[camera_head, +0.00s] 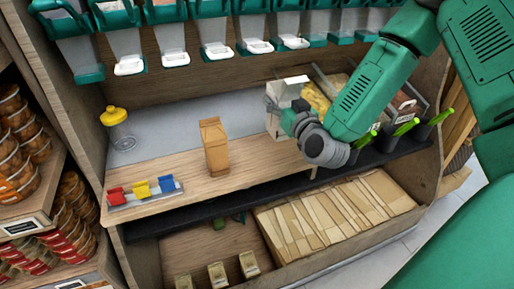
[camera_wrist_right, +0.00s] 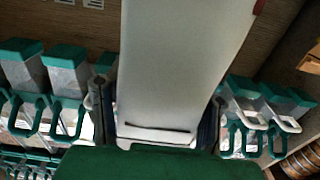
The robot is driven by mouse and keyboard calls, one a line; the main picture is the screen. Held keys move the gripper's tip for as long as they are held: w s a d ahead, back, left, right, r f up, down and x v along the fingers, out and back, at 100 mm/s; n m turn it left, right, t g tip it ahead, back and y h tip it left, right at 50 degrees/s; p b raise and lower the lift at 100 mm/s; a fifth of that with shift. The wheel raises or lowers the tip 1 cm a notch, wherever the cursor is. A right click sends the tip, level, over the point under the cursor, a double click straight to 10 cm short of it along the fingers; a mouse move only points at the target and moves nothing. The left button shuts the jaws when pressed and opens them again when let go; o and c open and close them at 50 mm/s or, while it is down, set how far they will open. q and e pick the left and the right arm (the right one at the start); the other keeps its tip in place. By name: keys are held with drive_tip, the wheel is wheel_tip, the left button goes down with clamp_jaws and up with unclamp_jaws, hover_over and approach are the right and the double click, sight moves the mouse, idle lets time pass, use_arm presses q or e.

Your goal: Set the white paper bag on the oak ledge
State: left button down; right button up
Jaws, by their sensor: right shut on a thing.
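The white paper bag (camera_head: 290,88) is upright at the right part of the oak ledge (camera_head: 250,172). My right gripper (camera_head: 290,118) is shut on it, and its fingers and wrist cover part of the bag. In the right wrist view the white bag (camera_wrist_right: 185,60) fills the middle, with one finger of the right gripper (camera_wrist_right: 158,118) on each side of it. The bag's base shows close to the ledge surface, but I cannot tell whether it touches. My left gripper is not in view.
A brown paper bag (camera_head: 214,147) stands mid-ledge. A yellow-capped bottle (camera_head: 117,128) and red, yellow and blue clips (camera_head: 141,190) are at left. Black bins with green handles (camera_head: 405,128) are at right. Dispensers (camera_head: 215,45) hang above. Ledge between brown and white bags is bare.

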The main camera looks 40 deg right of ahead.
drive_tip(key=f+b, duration=0.1)
drive_tip(key=f, duration=0.1)
drive_tip(key=d+f+b, duration=0.1)
drive_tip(key=f, duration=0.2)
drive_tip(key=d+f+b, duration=0.1)
drive_tip(key=f, duration=0.1)
drive_tip(key=shift+s+d+f+b, duration=0.15)
drive_tip(key=shift+f+b, duration=0.05)
drive_tip(key=shift+b, duration=0.1)
drive_tip(key=shift+r, duration=0.1)
drive_tip(key=o, duration=1.2)
